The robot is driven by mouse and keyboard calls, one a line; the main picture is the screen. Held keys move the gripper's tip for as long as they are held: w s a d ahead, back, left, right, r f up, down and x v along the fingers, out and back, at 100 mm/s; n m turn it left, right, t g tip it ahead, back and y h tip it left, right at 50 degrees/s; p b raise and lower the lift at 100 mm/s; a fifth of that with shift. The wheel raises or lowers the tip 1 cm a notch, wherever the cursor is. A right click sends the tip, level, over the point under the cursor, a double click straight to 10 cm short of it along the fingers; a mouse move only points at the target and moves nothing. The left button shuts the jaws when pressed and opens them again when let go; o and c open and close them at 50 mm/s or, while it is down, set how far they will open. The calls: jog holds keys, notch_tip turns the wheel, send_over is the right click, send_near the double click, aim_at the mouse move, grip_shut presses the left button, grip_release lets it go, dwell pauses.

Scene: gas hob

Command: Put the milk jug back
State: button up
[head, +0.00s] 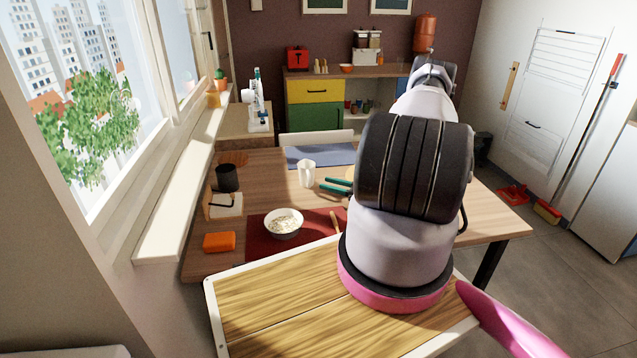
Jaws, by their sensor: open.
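The milk jug (306,174) looks to be the small white jug standing upright on the wooden table (488,212), left of my arm. Two teal bars that look like the fingertips of my gripper (334,187) show just right of it and point left towards it. They are spread apart with nothing visible between them. The jug stands a little beyond their tips. The rest of my gripper is hidden behind the thick black joint of my arm.
A bowl of pale food (283,223) sits on a red mat (262,246). An orange block (219,242), a dark cup (228,178) and a pale holder (226,204) stand left. A blue mat (320,156) lies at the back. The window sill (182,190) borders the table's left side.

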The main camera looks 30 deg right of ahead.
jog(key=v, duration=0.6)
jog(key=shift+s, duration=0.15)
jog(key=a+r+n+g, duration=0.4)
jog(key=a+r+n, duration=0.1)
jog(key=r, duration=0.5)
jog(key=s+a+r+n+g+h, duration=0.1)
jog(key=a+r+n+g, duration=0.35)
jog(key=r, duration=0.55)
jog(key=a+r+n+g, duration=0.4)
jog(key=a+r+n, duration=0.15)
jog(key=r, duration=0.55)
jog(key=s+a+r+n+t+h, duration=0.3)
jog(key=s+a+r+n+h, duration=0.1)
jog(key=s+r, duration=0.6)
jog(key=s+a+r+n+t+h, duration=0.3)
jog(key=s+a+r+n+h, duration=0.1)
jog(key=s+r, duration=0.6)
jog(key=shift+s+a+n+h, duration=0.2)
jog(key=shift+n+h, duration=0.1)
jog(key=shift+n, duration=0.1)
jog(key=shift+d, duration=0.1)
